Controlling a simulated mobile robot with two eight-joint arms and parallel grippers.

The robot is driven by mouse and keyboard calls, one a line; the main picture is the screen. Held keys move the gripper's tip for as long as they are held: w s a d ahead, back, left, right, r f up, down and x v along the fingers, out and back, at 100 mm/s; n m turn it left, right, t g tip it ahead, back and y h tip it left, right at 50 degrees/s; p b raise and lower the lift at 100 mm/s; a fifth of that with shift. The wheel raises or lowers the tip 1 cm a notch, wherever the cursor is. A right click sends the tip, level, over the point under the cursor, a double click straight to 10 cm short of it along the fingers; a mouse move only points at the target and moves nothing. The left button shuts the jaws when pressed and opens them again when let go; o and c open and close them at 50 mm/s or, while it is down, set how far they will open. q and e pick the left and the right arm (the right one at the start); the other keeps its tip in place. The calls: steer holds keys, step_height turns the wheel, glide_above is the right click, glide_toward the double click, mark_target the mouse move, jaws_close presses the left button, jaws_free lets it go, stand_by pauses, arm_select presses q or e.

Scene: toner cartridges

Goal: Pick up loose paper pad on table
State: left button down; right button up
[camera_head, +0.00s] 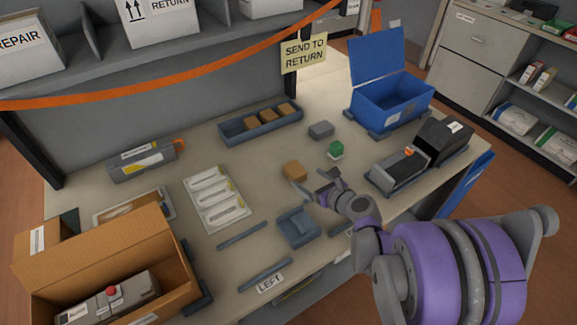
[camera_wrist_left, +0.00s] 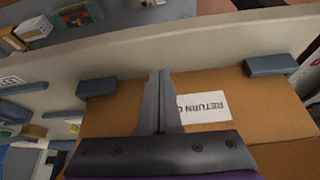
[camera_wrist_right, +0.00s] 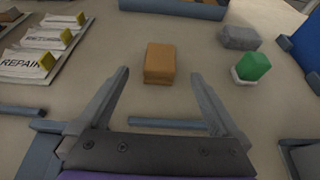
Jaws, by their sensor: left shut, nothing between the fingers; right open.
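A small tan-brown block, which looks like the loose paper pad (camera_head: 294,171), lies on the table near its middle. In the right wrist view the pad (camera_wrist_right: 160,63) is just beyond and between the fingertips, apart from them. My right gripper (camera_head: 326,182) is open and empty, just right of the pad in the head view; its spread fingers also show in the right wrist view (camera_wrist_right: 160,90). My left gripper (camera_wrist_left: 161,74) is shut and empty, over a cardboard surface with a RETURN label (camera_wrist_left: 203,107); it is not seen in the head view.
A blue-grey tray (camera_head: 228,138) behind holds several similar tan blocks. A grey block (camera_head: 321,130) and a green item (camera_head: 336,149) stand near the pad. A white card tray (camera_head: 216,200) is left; a small blue-grey holder (camera_head: 298,228) is in front. An open carton (camera_head: 95,250) fills the left corner.

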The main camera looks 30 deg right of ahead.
mark_target(295, 168)
steer(key=x, duration=0.3)
steer(key=shift+w+f, duration=0.15)
steer(key=shift+w, duration=0.1)
steer(key=x, duration=0.5)
steer(key=shift+w+a+r, duration=0.1)
steer(key=shift+w+r, duration=0.1)
steer(key=shift+w, duration=0.05)
steer(key=c, duration=1.4)
